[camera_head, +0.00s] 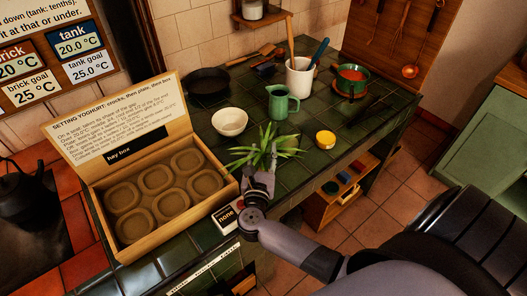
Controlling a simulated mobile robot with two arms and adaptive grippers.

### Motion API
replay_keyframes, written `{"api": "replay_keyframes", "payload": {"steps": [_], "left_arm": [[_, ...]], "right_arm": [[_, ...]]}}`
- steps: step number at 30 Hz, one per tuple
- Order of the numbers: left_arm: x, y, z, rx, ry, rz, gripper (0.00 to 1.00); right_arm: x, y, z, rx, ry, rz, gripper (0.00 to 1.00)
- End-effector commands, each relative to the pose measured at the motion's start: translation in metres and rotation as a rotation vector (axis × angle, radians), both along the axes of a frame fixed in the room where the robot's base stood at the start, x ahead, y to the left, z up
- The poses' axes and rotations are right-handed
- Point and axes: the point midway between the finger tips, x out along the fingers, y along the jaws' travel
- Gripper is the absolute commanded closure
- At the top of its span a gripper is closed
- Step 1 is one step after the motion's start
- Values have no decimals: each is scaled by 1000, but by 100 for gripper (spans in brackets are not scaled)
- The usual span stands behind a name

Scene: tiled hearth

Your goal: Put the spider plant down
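The spider plant (266,148) shows as long green leaves with pale stripes near the front edge of the green tiled counter (310,178). Its pot is mostly hidden behind my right gripper (261,178). The gripper is right at the plant's base, on the near side. The gripper's fingers overlap the plant in this view, so I cannot tell whether they are closed on it or whether the pot touches the counter. My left gripper is out of view.
An open hay box (98,222) with empty round hollows stands left of the plant. Bare tiles lie right of the plant.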

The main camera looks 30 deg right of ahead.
Motion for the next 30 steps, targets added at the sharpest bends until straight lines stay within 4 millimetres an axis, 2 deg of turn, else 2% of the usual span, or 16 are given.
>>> {"api": "replay_keyframes", "payload": {"steps": [1, 9, 15, 21, 30], "left_arm": [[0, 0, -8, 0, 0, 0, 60], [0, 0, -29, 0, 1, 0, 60], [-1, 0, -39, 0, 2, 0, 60], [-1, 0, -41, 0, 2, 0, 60], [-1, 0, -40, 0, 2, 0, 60]], "right_arm": [[-9, 7, -7, 8, 3, 1, 64], [-54, 45, -7, 7, 3, -3, 64], [-77, 65, -5, 3, 3, -1, 64], [-85, 72, -2, 1, 2, -1, 64], [-85, 72, -2, 1, 2, -1, 64]]}}
